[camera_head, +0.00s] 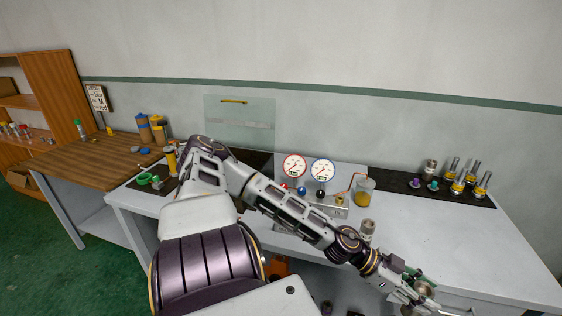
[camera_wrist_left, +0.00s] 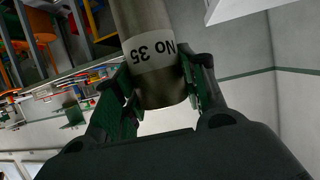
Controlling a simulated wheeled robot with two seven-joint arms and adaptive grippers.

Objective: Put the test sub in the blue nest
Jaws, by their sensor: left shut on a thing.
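My left gripper (camera_head: 424,290) is at the lower right of the head view, near the table's front edge. The left wrist view shows its two green-padded fingers (camera_wrist_left: 160,84) shut on a grey metal cylinder (camera_wrist_left: 146,22) with a pale band marked "No 35". I take this cylinder to be the test sub. Its far end runs out of the wrist picture. In the head view the gripper and the cylinder overlap and are small. I cannot clearly make out a blue nest in either view. My right gripper is not in view.
Two gauges, one red-rimmed (camera_head: 294,166) and one blue-rimmed (camera_head: 323,171), stand mid-table. A jar of amber liquid (camera_head: 364,192) and a metal cylinder (camera_head: 368,229) stand nearby. Several metal-and-yellow fittings (camera_head: 458,186) stand on a dark mat (camera_head: 395,183). The right tabletop is clear.

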